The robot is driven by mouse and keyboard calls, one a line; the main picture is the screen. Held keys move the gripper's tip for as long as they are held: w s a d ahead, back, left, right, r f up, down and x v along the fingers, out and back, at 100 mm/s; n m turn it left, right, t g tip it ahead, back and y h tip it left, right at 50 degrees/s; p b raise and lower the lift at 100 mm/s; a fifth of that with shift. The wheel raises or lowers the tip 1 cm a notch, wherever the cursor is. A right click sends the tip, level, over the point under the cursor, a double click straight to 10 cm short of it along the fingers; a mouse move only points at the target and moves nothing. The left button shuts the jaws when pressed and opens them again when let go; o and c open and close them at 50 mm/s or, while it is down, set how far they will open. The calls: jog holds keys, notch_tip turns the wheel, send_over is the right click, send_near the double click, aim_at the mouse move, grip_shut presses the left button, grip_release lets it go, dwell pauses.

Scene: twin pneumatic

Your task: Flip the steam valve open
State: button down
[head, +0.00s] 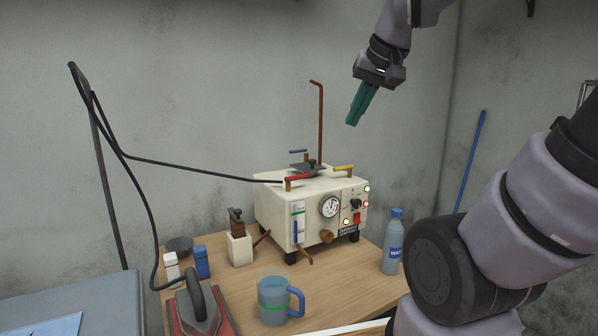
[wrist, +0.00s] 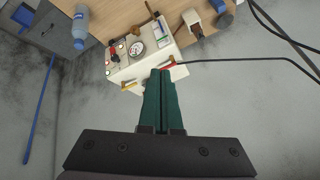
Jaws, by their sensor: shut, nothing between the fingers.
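A white steam boiler box (head: 276,208) stands on the wooden table; it also shows in the wrist view (wrist: 120,72). On top are a red lever (head: 299,178) at the front left, a yellow lever (head: 343,168) at the right and a blue lever (head: 298,151) at the back. I cannot tell which one is the steam valve. All three look roughly level. My gripper (head: 353,122) is shut and empty, with green fingers pointing down, above and right of the boiler, apart from it. In the wrist view my fingertips (wrist: 160,71) overlap the view of the boiler top.
A thin copper pipe (head: 320,120) rises behind the boiler, left of my gripper. A black hose (head: 200,169) runs left from the boiler. A water bottle (head: 392,245), blue mug (head: 272,300) and iron (head: 198,310) stand on the table (head: 335,285). Air around my gripper is free.

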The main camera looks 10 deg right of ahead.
jog(key=w+a+f+n+g, duration=0.1)
jog(key=w+n, duration=0.1)
jog(key=w, duration=0.9)
jog(key=w+a+f+n+g, duration=0.1)
jog(key=w+f+n, duration=0.1)
jog(key=w, duration=0.8)
jog(key=w+a+f+n+g, duration=0.1)
jog(key=w+a+f+n, duration=0.1)
jog(key=w+f, duration=0.8)
jog(key=w+a, duration=0.1)
jog(key=w, duration=0.3)
jog(key=shift+w+f+n+h, duration=0.25)
jog(key=shift+w+n+h, duration=0.05)
jog(key=x, duration=1)
jog(key=shift+s+d+f, duration=0.1)
jog(key=shift+s, duration=0.05)
jog(key=shift+s+d+r, duration=0.2)
jog(key=shift+s+d, duration=0.05)
jog(key=shift+s, duration=0.35)
jog(key=shift+s+d+r, duration=0.2)
jog(key=shift+s+r, duration=0.05)
jog(key=shift+s, duration=0.4)
jog(key=shift+s+d, duration=0.15)
jog(key=shift+s, duration=0.45)
